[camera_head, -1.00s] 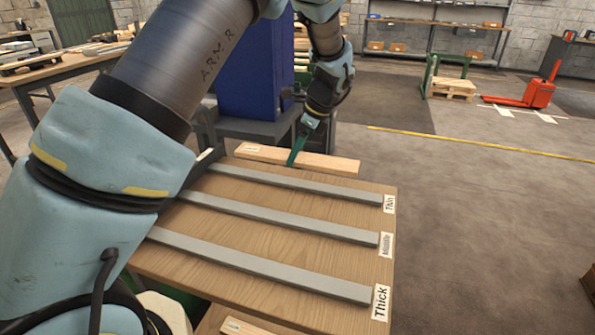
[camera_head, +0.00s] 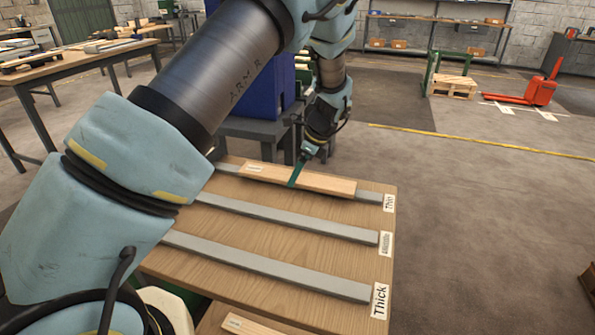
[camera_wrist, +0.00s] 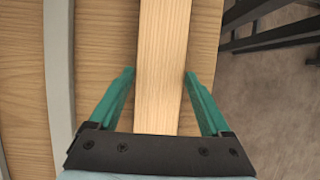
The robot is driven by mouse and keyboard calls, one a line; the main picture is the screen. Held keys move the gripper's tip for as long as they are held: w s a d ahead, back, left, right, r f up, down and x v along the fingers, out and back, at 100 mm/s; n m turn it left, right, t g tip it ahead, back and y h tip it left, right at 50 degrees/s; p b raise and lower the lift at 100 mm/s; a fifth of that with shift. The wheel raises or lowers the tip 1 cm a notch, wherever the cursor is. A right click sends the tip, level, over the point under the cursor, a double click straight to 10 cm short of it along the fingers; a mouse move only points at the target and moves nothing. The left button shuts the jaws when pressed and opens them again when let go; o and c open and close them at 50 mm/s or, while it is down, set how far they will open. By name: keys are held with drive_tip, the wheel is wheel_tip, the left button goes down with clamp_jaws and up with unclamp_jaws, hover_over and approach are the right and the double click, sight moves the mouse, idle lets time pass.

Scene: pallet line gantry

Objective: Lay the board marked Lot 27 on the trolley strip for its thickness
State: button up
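A pale wooden board (camera_head: 325,184) with a small white label, too small to read, lies along the strip marked Thin (camera_head: 368,197). Strip ends show beyond both board ends; I cannot tell whether the board rests on it or hangs just above. My gripper (camera_head: 295,179) is shut on the board near its middle. In the wrist view, my gripper's green fingers (camera_wrist: 160,72) sit against both long edges of the board (camera_wrist: 163,40). The middle strip (camera_head: 290,222), its label blurred, and the strip marked Thick (camera_head: 265,266) are bare.
Another labelled board (camera_head: 245,325) shows at the bottom edge, below the wooden trolley top (camera_head: 240,245). A pallet (camera_head: 452,86) and a red pallet truck (camera_head: 538,92) are farther back.

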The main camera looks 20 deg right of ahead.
drive_tip(key=shift+o, duration=1.2)
drive_tip(key=shift+r, duration=0.15)
drive_tip(key=b+v, duration=0.2)
drive_tip(key=v, duration=1)
drive_tip(key=w+a+n+g+h, duration=0.25)
drive_tip(key=a+n, duration=0.85)
drive_tip(key=a, duration=0.9)
drive_tip(key=s+a+n, duration=0.5)
drive_tip(key=a+n, duration=0.2)
drive_tip(key=a, duration=0.3)
drive_tip(key=s+a+n+t, duration=0.1)
drive_tip(key=s+a+n, duration=0.4)
drive_tip(key=a, duration=0.5)
drive_tip(key=n+h, duration=0.1)
drive_tip(key=n, duration=0.1)
drive_tip(key=shift+s+n, duration=0.2)
drive_tip(key=shift+n, duration=0.1)
